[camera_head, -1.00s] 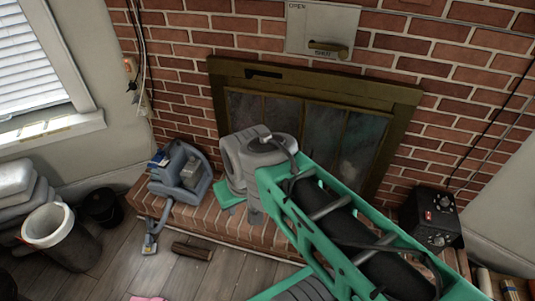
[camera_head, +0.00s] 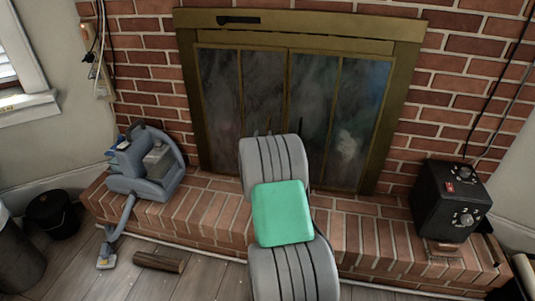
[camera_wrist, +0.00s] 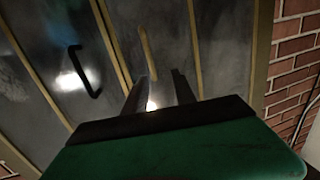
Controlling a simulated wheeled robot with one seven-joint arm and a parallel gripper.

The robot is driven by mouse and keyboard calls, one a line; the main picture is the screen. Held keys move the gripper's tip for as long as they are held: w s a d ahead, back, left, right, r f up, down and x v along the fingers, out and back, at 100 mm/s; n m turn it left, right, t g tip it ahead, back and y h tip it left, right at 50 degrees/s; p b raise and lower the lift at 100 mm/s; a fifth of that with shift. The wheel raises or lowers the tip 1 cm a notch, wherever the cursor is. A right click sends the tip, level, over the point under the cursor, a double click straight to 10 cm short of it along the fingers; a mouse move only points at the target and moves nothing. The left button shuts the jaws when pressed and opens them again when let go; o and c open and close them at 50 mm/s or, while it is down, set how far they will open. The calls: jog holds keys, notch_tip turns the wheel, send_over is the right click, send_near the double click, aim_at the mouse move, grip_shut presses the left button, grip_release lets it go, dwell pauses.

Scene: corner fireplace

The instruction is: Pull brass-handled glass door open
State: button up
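The fireplace's glass doors (camera_head: 310,90) have brass frames and look closed in the head view. In the wrist view, a slim brass handle (camera_wrist: 147,48) stands upright on a smoky glass panel (camera_wrist: 170,35). A black handle (camera_wrist: 84,72) is on the panel to its left. My gripper (camera_wrist: 159,90) points at the doors, its two dark fingers apart with nothing seen between them. My arm hides most of the gripper in the head view.
A raised brick hearth (camera_head: 190,212) runs below the doors. A grey-blue vacuum-like machine (camera_head: 145,165) stands at its left, and a black control box (camera_head: 450,200) at its right. A log (camera_head: 158,262) and a black bin (camera_head: 52,213) are on the floor.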

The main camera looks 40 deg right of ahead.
aim_at(268, 128)
jog(key=shift+h, duration=0.4)
jog(key=b+x, duration=0.1)
jog(key=x, duration=0.2)
jog(key=f+x, duration=0.1)
jog(key=x, duration=0.1)
jog(key=s+d+b+x, duration=0.1)
jog(key=x, duration=0.2)
jog(key=shift+w+d+f+b, duration=0.2)
jog(key=shift+w+f+b, duration=0.05)
jog(key=shift+f+b, duration=0.05)
jog(key=shift+c, duration=0.2)
grip_shut()
dwell(0.4)
